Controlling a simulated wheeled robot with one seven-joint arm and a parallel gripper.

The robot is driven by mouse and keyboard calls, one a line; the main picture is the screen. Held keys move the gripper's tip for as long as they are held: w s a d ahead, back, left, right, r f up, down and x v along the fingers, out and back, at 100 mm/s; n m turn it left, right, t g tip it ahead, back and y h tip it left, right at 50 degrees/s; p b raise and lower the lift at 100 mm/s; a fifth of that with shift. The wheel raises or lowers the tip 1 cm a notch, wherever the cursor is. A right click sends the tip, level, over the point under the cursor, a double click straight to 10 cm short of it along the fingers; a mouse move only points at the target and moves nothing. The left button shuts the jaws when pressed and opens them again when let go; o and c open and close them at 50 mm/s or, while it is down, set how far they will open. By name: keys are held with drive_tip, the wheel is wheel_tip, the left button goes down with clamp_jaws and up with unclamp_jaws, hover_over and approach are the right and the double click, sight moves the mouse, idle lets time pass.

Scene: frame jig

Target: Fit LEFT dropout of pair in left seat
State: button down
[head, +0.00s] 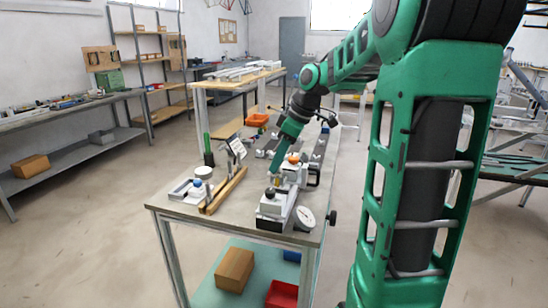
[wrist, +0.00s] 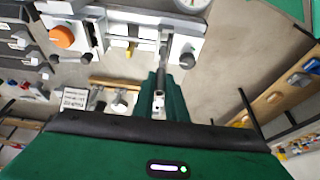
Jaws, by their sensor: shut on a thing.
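My green gripper (head: 279,160) is low over the frame jig (head: 272,218) on the workbench. In the wrist view, its dark green fingers (wrist: 160,98) are shut on a small grey metal piece, likely the dropout (wrist: 158,100), mostly hidden between them. The jig also shows in the wrist view (wrist: 112,30), with an orange knob (wrist: 62,36), a brass-coloured pin (wrist: 130,50) and a black knob (wrist: 187,60). The fingertips point toward the jig's edge beside the black knob. I cannot tell which seat is the left one, nor whether the held piece touches it.
A dial gauge (head: 305,218) lies beside the jig at the right bench edge. A shallow tray (head: 180,196) with parts, a wooden bar (head: 226,191) and a small sign (head: 237,148) stand to the left. The bench corner at front left is clear.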

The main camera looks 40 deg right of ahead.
sight(277, 176)
drive_tip(key=shift+f, duration=2.6)
drive_tip(key=c, duration=1.7)
unclamp_jaws()
